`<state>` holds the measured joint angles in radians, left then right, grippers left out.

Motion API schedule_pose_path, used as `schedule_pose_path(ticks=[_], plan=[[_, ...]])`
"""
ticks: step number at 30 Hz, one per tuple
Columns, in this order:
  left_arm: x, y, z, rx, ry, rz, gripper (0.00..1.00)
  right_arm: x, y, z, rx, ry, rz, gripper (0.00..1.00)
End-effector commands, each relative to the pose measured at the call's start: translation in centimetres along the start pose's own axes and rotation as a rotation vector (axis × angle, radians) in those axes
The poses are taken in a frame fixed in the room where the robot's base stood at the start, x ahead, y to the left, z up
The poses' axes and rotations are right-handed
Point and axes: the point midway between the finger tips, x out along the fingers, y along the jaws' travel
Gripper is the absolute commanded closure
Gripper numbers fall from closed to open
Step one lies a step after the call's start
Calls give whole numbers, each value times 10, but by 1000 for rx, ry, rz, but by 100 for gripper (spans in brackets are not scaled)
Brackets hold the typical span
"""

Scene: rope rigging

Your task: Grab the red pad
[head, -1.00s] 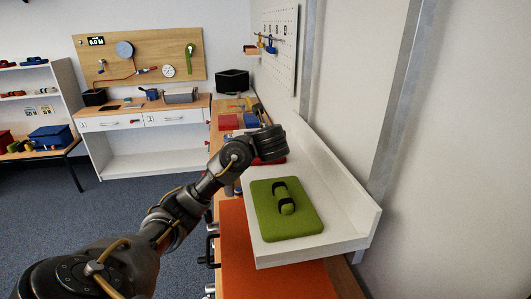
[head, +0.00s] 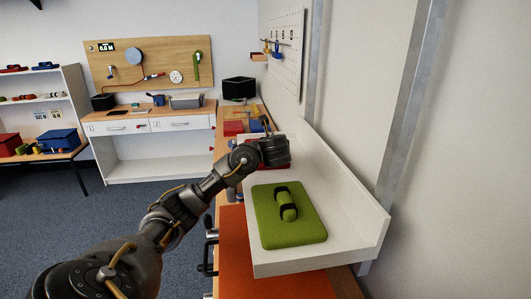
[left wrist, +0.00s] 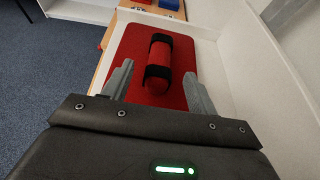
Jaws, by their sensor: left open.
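The red pad (left wrist: 137,85) lies flat in the left wrist view, on a white shelf. It has a red cylindrical handle (left wrist: 159,62) held by two black straps. My left gripper (left wrist: 158,82) is open. Its two grey fingers are spread on either side of the handle's line, over the near part of the pad, with nothing between them. Contact with the pad cannot be told. In the head view my left gripper (head: 274,150) is at the far part of the shelf and largely hides the red pad. My right gripper is not in view.
A green pad (head: 265,225) with a green handle lies on the near end of the white shelf (head: 350,232). The shelf's raised back stands along the wall at right. An orange mat (head: 240,278) lies below. Red and blue items (head: 233,128) sit farther back.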

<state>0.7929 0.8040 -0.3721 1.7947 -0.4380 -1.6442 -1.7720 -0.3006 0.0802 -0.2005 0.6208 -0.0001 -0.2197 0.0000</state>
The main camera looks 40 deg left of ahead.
Motion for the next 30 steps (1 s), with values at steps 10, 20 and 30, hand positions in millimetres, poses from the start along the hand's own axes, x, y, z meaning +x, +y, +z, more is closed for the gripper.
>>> schedule_pose_path(ticks=[10,20,30], plan=[[40,-1,6,1,1,2,42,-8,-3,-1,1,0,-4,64],[52,-1,5,1,0,-1,42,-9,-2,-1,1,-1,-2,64],[51,-1,5,1,0,-1,81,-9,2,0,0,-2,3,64]])
